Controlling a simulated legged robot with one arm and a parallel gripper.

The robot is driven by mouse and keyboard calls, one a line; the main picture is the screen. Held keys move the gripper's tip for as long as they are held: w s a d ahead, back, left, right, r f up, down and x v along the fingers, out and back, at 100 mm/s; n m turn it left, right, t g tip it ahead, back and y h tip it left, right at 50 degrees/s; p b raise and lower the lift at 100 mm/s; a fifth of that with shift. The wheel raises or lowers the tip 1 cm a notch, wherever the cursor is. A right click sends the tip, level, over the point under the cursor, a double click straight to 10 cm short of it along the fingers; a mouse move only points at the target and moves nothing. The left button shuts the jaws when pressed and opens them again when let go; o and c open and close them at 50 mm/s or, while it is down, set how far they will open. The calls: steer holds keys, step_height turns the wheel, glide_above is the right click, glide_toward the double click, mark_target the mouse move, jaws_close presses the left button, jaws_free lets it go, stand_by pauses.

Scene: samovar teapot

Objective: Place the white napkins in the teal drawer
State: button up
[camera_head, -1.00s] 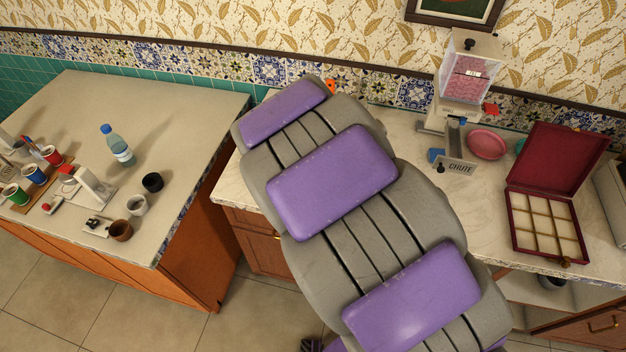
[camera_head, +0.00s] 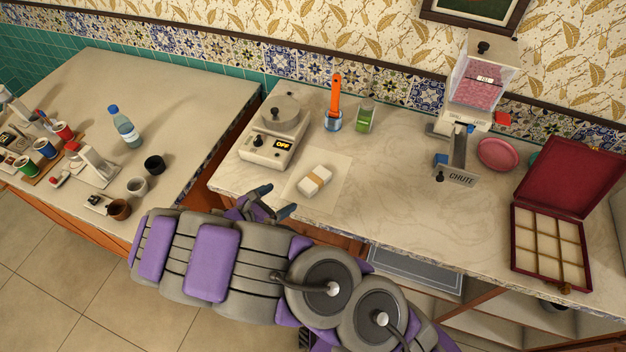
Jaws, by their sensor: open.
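The white napkins (camera_head: 315,181) are a small stack with a tan band around it. They lie on a pale square sheet on the marble counter. My gripper (camera_head: 275,200) is open and empty at the counter's front edge, a little left of and nearer than the napkins, not touching them. An open drawer (camera_head: 415,270) with a grey-blue interior shows below the counter's front edge, right of the napkins. My arm hides part of the cabinet front, and I cannot tell whether this drawer is the teal one.
A scale reading OFF (camera_head: 268,146) stands left of the napkins. An orange-handled tool (camera_head: 335,95) and a green container (camera_head: 366,116) stand behind. A candy dispenser with a chute (camera_head: 458,165) and an open red box (camera_head: 550,245) are right. The middle counter is clear.

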steer(key=b, duration=0.2)
glide_toward(316, 177)
steer(key=x, duration=0.3)
steer(key=shift+s+d+f, duration=0.1)
steer(key=shift+s, duration=0.05)
steer(key=shift+b+x, duration=1.05)
steer(key=shift+x, duration=2.05)
steer(key=shift+c, duration=0.3)
